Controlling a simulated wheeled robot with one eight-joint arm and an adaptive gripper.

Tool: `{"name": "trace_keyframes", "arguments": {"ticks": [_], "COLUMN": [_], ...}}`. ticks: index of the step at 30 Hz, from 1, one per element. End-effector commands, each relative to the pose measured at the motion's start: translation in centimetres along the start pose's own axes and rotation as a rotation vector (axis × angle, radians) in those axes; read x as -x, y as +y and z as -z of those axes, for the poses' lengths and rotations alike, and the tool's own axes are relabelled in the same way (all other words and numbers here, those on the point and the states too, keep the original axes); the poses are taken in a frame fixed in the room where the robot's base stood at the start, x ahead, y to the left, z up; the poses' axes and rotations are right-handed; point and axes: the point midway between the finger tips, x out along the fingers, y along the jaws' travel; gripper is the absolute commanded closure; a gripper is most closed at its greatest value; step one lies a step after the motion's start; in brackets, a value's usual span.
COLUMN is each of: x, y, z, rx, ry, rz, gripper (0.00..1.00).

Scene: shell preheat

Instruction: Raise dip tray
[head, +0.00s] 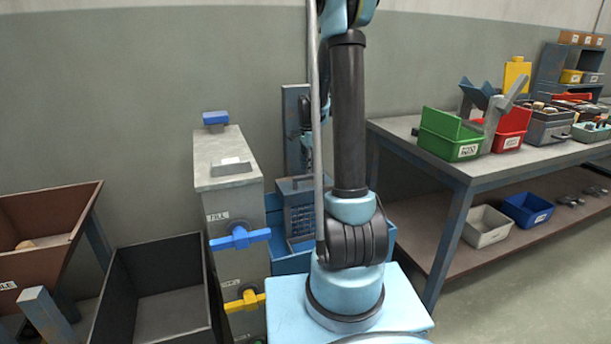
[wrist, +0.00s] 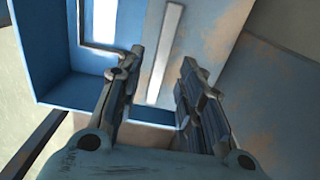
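In the head view, a dark blue-grey, grid-faced tray (head: 301,212) sits at the blue tank (head: 290,263), partly hidden behind my arm. I take it to be the dip tray. A blue-grey upright post (head: 291,122) stands behind it. In the wrist view, my gripper (wrist: 161,62) is open, its two fingers apart with nothing visible between them. A blue open-topped box (wrist: 57,68) lies to the left. I cannot tell whether the fingers touch anything.
A grey cabinet (head: 229,160) marked FILL, with a blue valve (head: 240,238) and a yellow valve (head: 245,300), stands left of the tank. A black bin (head: 107,306) and a brown bin (head: 50,262) are farther left. A workbench (head: 425,165) with coloured bins stands right.

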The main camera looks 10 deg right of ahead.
Motion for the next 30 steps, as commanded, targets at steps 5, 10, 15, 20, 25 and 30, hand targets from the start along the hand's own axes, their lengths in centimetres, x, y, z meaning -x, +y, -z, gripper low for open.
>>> {"name": "trace_keyframes", "arguments": {"ticks": [5, 10, 15, 20, 25, 30], "x": [-2.4, -3.5, -3.9, -3.9, -3.9, -3.8], "y": [0.0, 0.0, 0.0, 0.0, 0.0, -0.3], "z": [0.0, 0.0, 0.0, 0.0, 0.0, -1.8], "rx": [0.0, 0.0, 0.0, 0.0, 0.0, 0.007], "ry": [0.0, 0.0, 0.0, 0.0, 0.0, 0.0], "rz": [0.0, 0.0, 0.0, 0.0, 0.0, -0.001], "gripper": [0.65, 0.65, 0.65, 0.65, 0.94, 1.0]}}
